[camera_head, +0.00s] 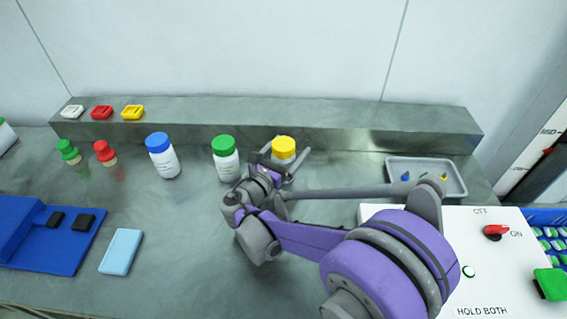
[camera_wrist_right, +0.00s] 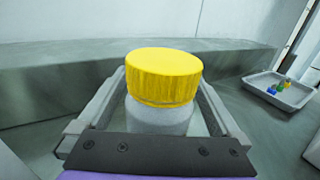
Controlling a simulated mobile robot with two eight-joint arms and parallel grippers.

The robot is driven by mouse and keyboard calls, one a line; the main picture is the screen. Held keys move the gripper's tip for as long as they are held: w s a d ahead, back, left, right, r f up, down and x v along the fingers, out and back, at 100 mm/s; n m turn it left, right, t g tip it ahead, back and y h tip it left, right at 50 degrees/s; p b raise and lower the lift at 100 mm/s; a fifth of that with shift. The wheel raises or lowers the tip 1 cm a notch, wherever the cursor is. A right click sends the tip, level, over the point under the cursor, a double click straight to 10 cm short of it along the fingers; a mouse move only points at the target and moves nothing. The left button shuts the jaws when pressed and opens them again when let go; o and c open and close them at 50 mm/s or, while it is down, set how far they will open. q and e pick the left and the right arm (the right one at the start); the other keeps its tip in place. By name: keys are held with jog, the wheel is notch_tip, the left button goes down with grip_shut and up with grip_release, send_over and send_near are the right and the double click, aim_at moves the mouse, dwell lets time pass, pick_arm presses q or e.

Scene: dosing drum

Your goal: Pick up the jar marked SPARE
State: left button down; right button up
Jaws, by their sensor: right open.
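Three white jars stand in a row on the bench, one with a blue lid (camera_head: 162,155), one with a green lid (camera_head: 225,158) and one with a yellow lid (camera_head: 284,147). No label reading SPARE can be made out on any of them. My right gripper (camera_head: 284,160) is open at the yellow-lidded jar, with one finger on each side. In the right wrist view the yellow-lidded jar (camera_wrist_right: 164,77) stands upright between the fingers, its lid above them. Its lower part is hidden by the gripper. My left gripper is out of view.
A raised ledge (camera_head: 330,115) runs behind the jars, carrying white, red and yellow blocks at left. A grey tray (camera_head: 458,181) with small coloured pieces lies right. A white switch panel (camera_head: 490,255) stands front right. A blue stand (camera_head: 50,250) and light-blue block (camera_head: 121,251) lie front left.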

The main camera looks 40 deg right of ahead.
jog(key=shift+c, duration=0.2)
jog(key=c, duration=1.3)
